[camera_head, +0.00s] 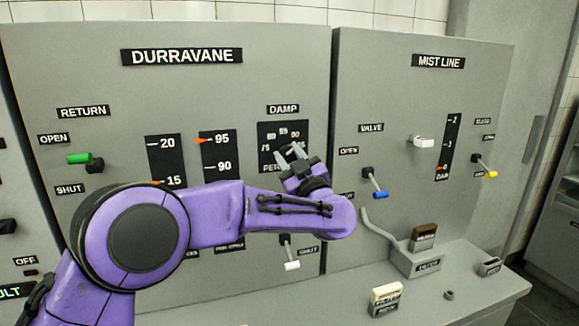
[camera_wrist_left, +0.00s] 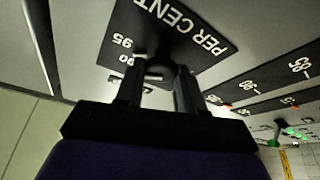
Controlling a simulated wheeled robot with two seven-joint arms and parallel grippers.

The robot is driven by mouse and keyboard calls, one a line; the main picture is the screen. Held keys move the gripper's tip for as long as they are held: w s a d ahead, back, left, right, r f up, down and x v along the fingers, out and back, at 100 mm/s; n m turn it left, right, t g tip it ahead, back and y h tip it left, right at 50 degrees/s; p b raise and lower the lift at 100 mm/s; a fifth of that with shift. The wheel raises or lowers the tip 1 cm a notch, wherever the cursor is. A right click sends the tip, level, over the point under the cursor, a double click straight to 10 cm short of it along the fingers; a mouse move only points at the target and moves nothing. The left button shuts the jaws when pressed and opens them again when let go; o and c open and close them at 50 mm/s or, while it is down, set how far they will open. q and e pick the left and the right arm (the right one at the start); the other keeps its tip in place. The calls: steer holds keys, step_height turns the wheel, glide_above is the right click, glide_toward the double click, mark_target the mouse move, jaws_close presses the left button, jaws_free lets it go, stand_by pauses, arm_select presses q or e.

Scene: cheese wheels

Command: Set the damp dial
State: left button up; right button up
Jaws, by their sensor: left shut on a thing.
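The damp dial (camera_head: 272,148) is a black plate on the grey DURRAVANE panel, under a DAMP label (camera_head: 283,109), with white numbers along its top. My left gripper (camera_head: 291,152) is in front of the plate and hides its middle and lower right. In the left wrist view the dial plate (camera_wrist_left: 200,38) reads PER CENT, with 95 and 90 beside the fingers. My left gripper (camera_wrist_left: 160,76) is shut on the dark dial knob (camera_wrist_left: 159,66) there. The knob is mostly hidden by the fingers, and I cannot read its setting. My right gripper is not in view.
Left of the dial are two black scales (camera_head: 217,155) with orange pointers and a green RETURN lever (camera_head: 79,158). A white-tipped lever (camera_head: 292,266) is below my arm. The MIST LINE panel (camera_head: 385,90) at right has a blue-tipped lever (camera_head: 380,194). A ledge (camera_head: 440,310) juts out below.

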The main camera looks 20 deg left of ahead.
arm_select(q)
steer(key=shift+f+n+g+y+b, duration=0.15)
steer(key=shift+n+g+b, duration=0.3)
steer(key=shift+n, duration=0.6)
steer(key=shift+r+n+g+y+b, duration=0.1)
steer(key=shift+n+g+y+b, duration=0.25)
steer(key=shift+n, duration=0.7)
steer(key=shift+g, duration=0.3)
steer(key=o, duration=1)
steer(key=shift+w, duration=0.15)
steer(key=shift+w+f, duration=0.15)
steer(key=shift+w, duration=0.1)
steer(key=shift+s+d, duration=0.25)
steer(key=shift+s, duration=0.05)
steer(key=b+v, duration=0.4)
steer(key=v, duration=0.5)
steer(key=shift+s+d+f, duration=0.2)
steer(key=shift+d+f, duration=0.05)
steer(key=shift+d, duration=0.05)
